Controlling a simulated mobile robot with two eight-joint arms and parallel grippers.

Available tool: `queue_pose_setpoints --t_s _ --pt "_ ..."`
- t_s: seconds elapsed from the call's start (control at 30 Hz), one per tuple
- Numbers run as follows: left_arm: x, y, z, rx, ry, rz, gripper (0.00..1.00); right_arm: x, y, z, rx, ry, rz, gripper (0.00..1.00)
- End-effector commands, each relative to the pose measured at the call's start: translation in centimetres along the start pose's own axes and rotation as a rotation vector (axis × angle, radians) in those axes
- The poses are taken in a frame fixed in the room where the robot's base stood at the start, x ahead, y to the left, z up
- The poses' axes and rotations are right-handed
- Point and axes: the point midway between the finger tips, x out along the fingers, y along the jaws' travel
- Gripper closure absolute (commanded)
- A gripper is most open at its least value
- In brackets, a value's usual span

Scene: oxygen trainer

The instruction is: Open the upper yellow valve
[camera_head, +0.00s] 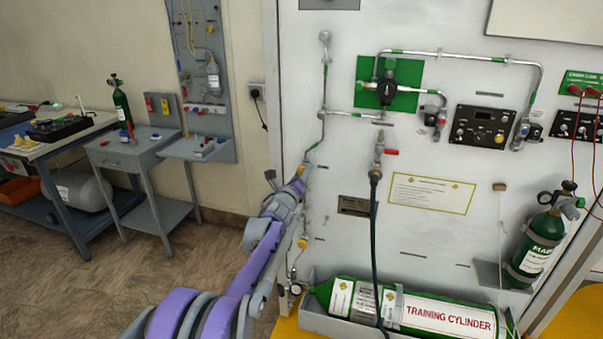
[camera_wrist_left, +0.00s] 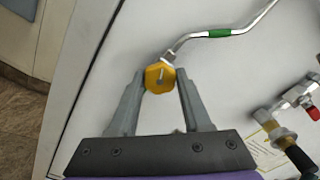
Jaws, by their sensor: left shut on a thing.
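The upper yellow valve (camera_wrist_left: 159,78) is a yellow knob at the lower end of a metal pipe on the white panel. In the head view it shows as a small yellow spot (camera_head: 301,170) at my left gripper (camera_head: 297,180). In the left wrist view the fingers of my left gripper (camera_wrist_left: 161,74) stand on either side of the knob and are shut on it. A lower yellow valve (camera_head: 302,243) sits further down the panel's left edge, beside my forearm. My right gripper is not in view.
A green training cylinder (camera_head: 440,314) lies along the panel's foot. A hose (camera_head: 374,240) hangs from a red-handled fitting (camera_head: 390,152) to the right. A workbench (camera_head: 60,155) and a small grey table (camera_head: 130,155) stand apart at the left.

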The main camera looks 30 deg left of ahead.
Motion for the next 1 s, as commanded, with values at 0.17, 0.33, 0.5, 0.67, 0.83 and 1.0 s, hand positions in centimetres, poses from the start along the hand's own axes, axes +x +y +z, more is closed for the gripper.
queue_pose_setpoints --t_s 0.17,0.33,0.5,0.67,0.83,1.0 --pt "0.0 -0.05 0.03 -0.168 0.0 0.0 1.0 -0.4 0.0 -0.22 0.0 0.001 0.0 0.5" --pt "0.0 -0.06 0.02 -0.33 0.0 0.0 1.0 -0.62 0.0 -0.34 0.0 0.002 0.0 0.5" --pt "0.0 -0.07 0.02 -0.491 0.0 0.0 1.0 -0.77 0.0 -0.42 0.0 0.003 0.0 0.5" --pt "-0.01 -0.06 0.02 -0.643 0.0 0.0 1.0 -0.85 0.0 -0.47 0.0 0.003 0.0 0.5" --pt "-0.01 -0.06 0.01 -0.804 0.0 0.001 1.0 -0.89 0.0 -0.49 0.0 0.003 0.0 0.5" --pt "-0.01 -0.05 0.01 -0.965 0.0 0.001 1.0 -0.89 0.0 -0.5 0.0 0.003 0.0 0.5"
